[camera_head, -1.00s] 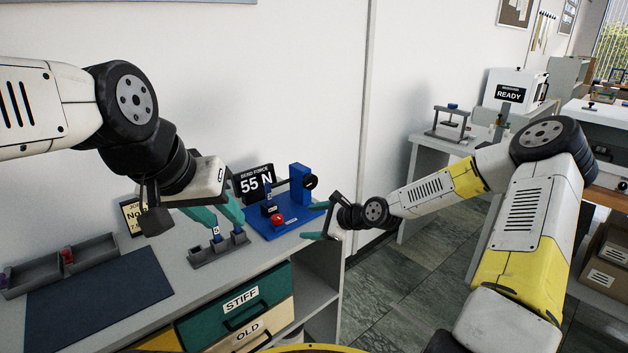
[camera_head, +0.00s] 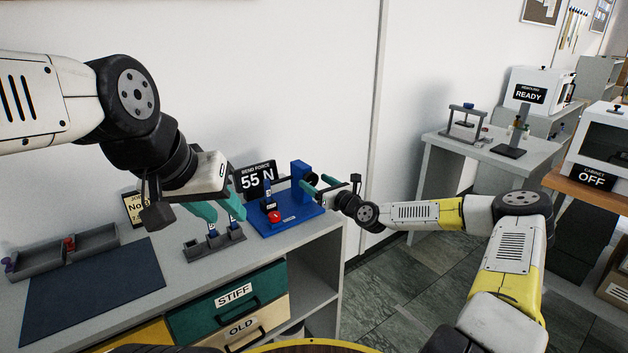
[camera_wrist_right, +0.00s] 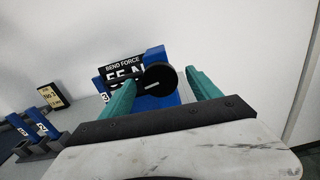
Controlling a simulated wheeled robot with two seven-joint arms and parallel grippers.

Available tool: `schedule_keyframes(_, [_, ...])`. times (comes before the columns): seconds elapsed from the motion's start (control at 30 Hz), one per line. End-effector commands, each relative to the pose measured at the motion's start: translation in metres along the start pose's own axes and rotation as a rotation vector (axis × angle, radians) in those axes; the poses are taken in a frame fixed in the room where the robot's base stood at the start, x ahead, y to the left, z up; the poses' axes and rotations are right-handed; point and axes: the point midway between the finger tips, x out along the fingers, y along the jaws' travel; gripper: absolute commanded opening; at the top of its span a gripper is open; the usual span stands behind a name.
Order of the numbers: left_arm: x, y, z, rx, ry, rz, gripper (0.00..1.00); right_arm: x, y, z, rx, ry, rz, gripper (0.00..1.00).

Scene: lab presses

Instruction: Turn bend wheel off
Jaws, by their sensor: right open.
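The bend press is a blue base (camera_head: 285,221) with a blue upright post (camera_head: 299,180), a red button (camera_head: 275,216) and a display (camera_head: 256,178) reading "BEND FORCE 55 N". Its wheel (camera_wrist_right: 158,84), a black disc with a pale line lying nearly level, faces my right wrist camera. In the head view my right gripper partly covers it. My right gripper (camera_head: 321,185) is open, its teal fingers pointing at the wheel, one either side of it in the wrist view. I cannot tell whether they touch it. My left gripper (camera_head: 222,210) is open over the grey rack (camera_head: 216,247).
The rack holds upright blue pieces (camera_head: 212,230). A dark mat (camera_head: 95,290) and grey tray (camera_head: 95,243) lie to the left. Drawers labelled STIFF (camera_head: 233,295) and OLD (camera_head: 241,327) are below. The wall stands close behind the press. Floor is open to the right.

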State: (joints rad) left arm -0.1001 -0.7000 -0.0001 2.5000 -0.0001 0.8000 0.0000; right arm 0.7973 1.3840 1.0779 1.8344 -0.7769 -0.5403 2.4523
Motion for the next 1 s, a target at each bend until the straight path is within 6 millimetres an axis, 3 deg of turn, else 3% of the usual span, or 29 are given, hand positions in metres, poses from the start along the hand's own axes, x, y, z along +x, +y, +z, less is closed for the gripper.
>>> schedule_keyframes(0.13, [0.0, 0.0, 0.0, 0.0, 0.0, 0.0, 0.36, 0.0096, 0.0005, 0.0003, -0.002, 0.0, 0.001, 0.72])
schedule_keyframes(0.4, [0.0, 0.0, 0.0, 0.0, 0.0, 0.0, 0.36, 0.0105, 0.0001, 0.0002, -0.001, 0.0, 0.0, 0.7])
schedule_keyframes(0.7, [0.0, 0.0, 0.0, 0.0, 0.0, 0.0, 0.36, 0.0104, 0.0001, 0.0002, -0.001, 0.001, 0.0, 0.11])
schedule_keyframes(1.0, [0.0, 0.0, 0.0, 0.0, 0.0, 0.0, 0.36, 0.0103, 0.0002, 0.0001, -0.036, 0.001, 0.0, 0.09])
